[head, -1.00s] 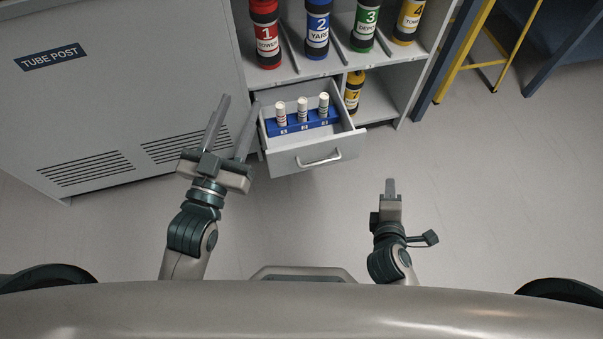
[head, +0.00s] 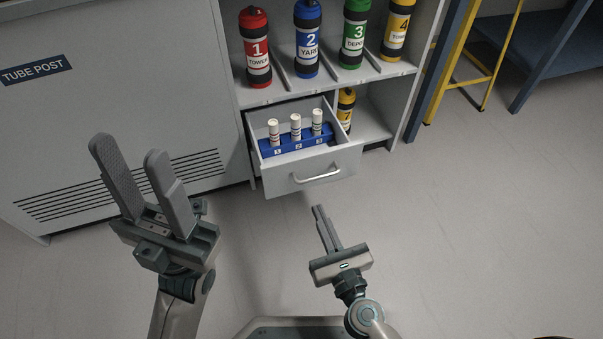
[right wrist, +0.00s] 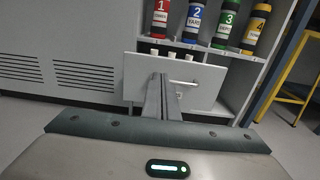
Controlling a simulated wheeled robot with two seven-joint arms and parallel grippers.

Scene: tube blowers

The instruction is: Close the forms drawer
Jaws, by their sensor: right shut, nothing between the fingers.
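The forms drawer (head: 310,172) is pulled out of the grey cabinet, below the bottle shelf. It has a silver bar handle (head: 317,174) and holds a blue rack (head: 296,141) with three white-capped tubes. The drawer front also shows in the right wrist view (right wrist: 138,78), partly hidden by my fingers. My right gripper (head: 320,210) is shut and empty, just in front of and below the drawer front, pointing at it; I cannot tell whether it touches. My left gripper (head: 125,148) is open and empty, left of the drawer, before the vented cabinet panel.
Red (head: 256,48), blue (head: 307,38), green (head: 354,34) and yellow (head: 397,30) numbered bottles stand on the shelf above. Another yellow bottle (head: 346,108) is right of the drawer. A yellow stand (head: 470,70) is at the right. Floor (head: 470,230) there is clear.

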